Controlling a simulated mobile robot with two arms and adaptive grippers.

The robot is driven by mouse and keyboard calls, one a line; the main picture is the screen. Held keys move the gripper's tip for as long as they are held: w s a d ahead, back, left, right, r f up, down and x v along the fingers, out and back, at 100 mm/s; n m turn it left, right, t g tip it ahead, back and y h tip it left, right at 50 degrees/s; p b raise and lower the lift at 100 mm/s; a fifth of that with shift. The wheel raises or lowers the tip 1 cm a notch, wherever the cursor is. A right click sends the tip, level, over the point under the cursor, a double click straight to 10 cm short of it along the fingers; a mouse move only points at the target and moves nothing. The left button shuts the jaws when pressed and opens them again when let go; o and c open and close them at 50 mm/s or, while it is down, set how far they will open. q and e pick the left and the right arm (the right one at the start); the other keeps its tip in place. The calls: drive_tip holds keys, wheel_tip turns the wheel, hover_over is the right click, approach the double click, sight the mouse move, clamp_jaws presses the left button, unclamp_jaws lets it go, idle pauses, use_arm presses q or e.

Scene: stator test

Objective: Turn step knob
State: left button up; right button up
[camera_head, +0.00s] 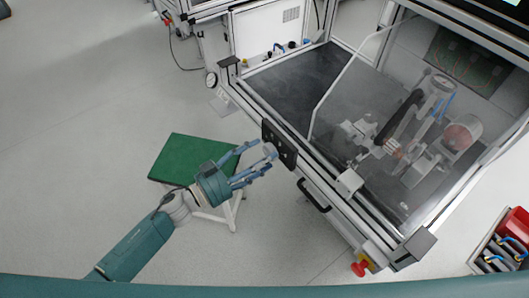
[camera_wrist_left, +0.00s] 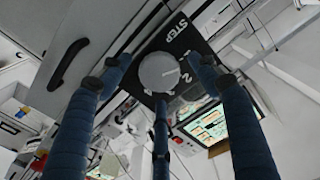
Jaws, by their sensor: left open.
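The step knob is a round grey disc on a black panel; it shows in the left wrist view (camera_wrist_left: 158,72) and, small, in the head view (camera_head: 269,149). The black panel (camera_head: 286,152) sits on the front edge of the test bench, and it carries the white word STEP and a digit 2 in the left wrist view (camera_wrist_left: 183,40). My left gripper (camera_head: 257,160) is open, its blue fingers pointing at the knob. In the left wrist view its fingers stand around the knob, with gaps at the sides. I cannot tell whether the lower finger touches it. My right gripper is not in view.
The test bench has a clear cover (camera_head: 345,90) over a machine. A black handle (camera_head: 313,195) and a red button (camera_head: 360,268) are on its front. A green-topped stool (camera_head: 190,158) stands under my left arm. Red bins (camera_head: 513,228) are at lower right.

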use_arm(q)
drive_tip(key=shift+w+d, duration=0.4)
drive_tip(key=shift+d, duration=0.15)
drive_tip(key=c, duration=1.1)
drive_tip(key=shift+c, duration=0.2)
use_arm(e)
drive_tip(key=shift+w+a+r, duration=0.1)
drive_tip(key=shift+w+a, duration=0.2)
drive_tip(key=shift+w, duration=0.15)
use_arm(q)
drive_tip(key=shift+m, duration=0.5)
drive_tip(key=m+b, duration=0.1)
drive_tip(key=m, duration=0.1)
drive_tip(key=shift+m, duration=0.4)
drive_tip(key=shift+m+b, duration=0.75)
drive_tip(key=shift+m, duration=1.75)
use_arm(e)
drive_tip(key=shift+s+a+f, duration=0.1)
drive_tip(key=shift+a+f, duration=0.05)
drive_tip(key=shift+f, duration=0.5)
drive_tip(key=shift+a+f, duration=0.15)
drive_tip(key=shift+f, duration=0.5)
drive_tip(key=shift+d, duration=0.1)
